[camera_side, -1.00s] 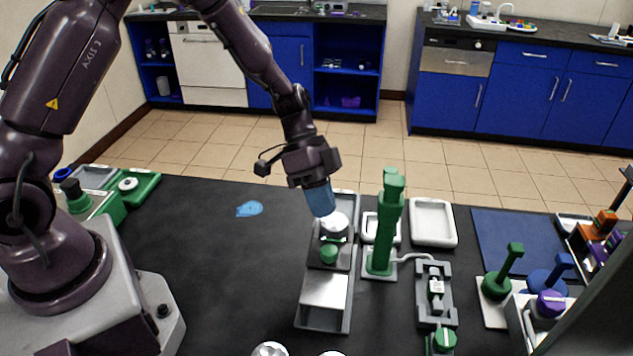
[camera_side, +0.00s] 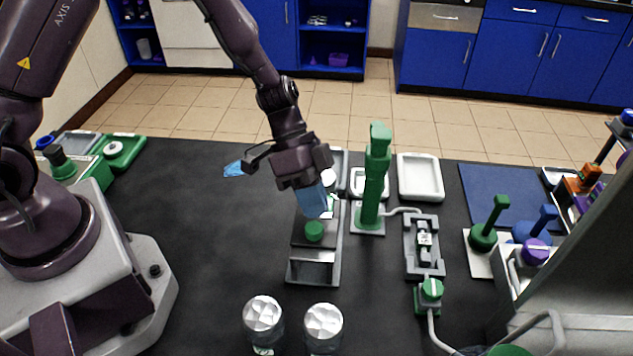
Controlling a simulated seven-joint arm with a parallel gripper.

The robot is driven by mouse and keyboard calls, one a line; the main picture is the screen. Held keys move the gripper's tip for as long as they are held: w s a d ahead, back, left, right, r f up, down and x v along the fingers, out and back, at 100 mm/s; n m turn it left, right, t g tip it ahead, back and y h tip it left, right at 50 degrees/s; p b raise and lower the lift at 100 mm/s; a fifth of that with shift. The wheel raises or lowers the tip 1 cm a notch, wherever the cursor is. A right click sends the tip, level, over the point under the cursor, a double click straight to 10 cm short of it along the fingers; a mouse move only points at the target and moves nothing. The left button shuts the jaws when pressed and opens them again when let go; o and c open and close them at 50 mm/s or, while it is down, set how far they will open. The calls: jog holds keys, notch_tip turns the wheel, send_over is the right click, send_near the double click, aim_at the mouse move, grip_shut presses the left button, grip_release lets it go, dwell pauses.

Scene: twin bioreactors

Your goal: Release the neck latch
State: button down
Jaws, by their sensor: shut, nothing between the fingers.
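My gripper (camera_side: 314,212) has blue fingers, pressed together and pointing down over a grey stand (camera_side: 314,272) near the middle of the table. A green round knob (camera_side: 314,230) sits on this stand, just below and in front of the fingertips. A white rounded part (camera_side: 328,178) shows behind the fingers, partly hidden by them. I cannot tell whether the fingertips touch the stand or its parts. No part is clearly recognizable as the neck latch; it may be among the parts hidden behind the fingers.
A tall green column (camera_side: 376,180) stands close to the right of my gripper. Right of it are a white tray (camera_side: 420,178) and a grey fixture (camera_side: 424,246).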

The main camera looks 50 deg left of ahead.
jog(key=shift+s+d, duration=0.4)
jog(key=shift+s, duration=0.05)
jog(key=shift+r, duration=0.1)
jog(key=v, duration=1)
jog(key=shift+a, duration=0.1)
